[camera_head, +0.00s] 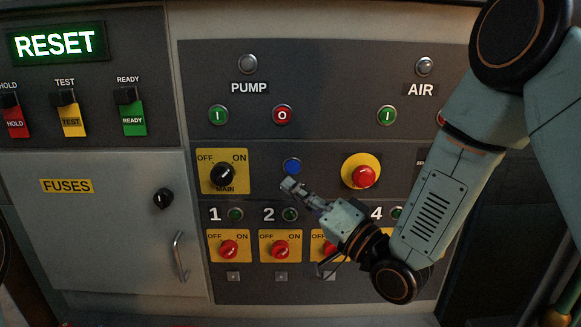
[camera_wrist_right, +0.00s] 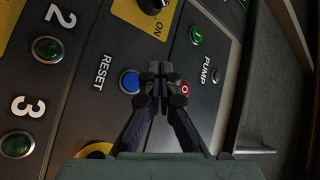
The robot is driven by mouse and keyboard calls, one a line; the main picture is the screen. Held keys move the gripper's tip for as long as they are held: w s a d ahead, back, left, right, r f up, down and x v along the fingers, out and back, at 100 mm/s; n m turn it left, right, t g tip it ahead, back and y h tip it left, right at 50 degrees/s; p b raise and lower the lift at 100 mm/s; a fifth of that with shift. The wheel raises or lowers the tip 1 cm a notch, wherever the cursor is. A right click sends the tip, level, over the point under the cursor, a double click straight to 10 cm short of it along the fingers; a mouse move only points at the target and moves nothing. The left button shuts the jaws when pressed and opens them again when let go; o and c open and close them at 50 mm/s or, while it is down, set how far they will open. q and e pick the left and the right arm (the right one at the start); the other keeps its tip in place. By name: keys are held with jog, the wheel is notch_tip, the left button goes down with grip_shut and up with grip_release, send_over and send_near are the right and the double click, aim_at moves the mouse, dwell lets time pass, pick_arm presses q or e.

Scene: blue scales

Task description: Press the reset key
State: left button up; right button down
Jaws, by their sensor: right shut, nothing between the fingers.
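The reset key is a round blue button (camera_head: 292,166) on the dark control panel, right of the main switch. In the right wrist view the blue button (camera_wrist_right: 129,81) has the label RESET beside it. My right gripper (camera_head: 290,186) is shut and empty, with its fingertips just below the blue button in the head view. In the right wrist view the shut fingertips (camera_wrist_right: 160,70) show just right of the button, partly in front of the red O button (camera_wrist_right: 184,88). I cannot tell whether they touch the panel. My left gripper is not in view.
A lit RESET sign (camera_head: 54,43) is at the upper left. The black main switch (camera_head: 223,175) and a red emergency button (camera_head: 364,176) flank the blue button. Red rotary switches (camera_head: 229,250) sit below. A fuse door (camera_head: 100,215) with a handle is at left.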

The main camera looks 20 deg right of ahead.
aim_at(293, 167)
jog(key=w, duration=0.1)
jog(key=w+d, duration=0.1)
jog(key=w, duration=0.2)
jog(key=shift+w+d+f, duration=0.1)
jog(key=shift+w+d, duration=0.25)
jog(key=shift+d, duration=0.05)
jog(key=shift+a, duration=0.15)
jog(key=shift+d, duration=0.25)
jog(key=shift+a, duration=0.2)
jog(key=shift+d, duration=0.2)
jog(key=shift+a, duration=0.15)
jog(key=shift+w, duration=0.2)
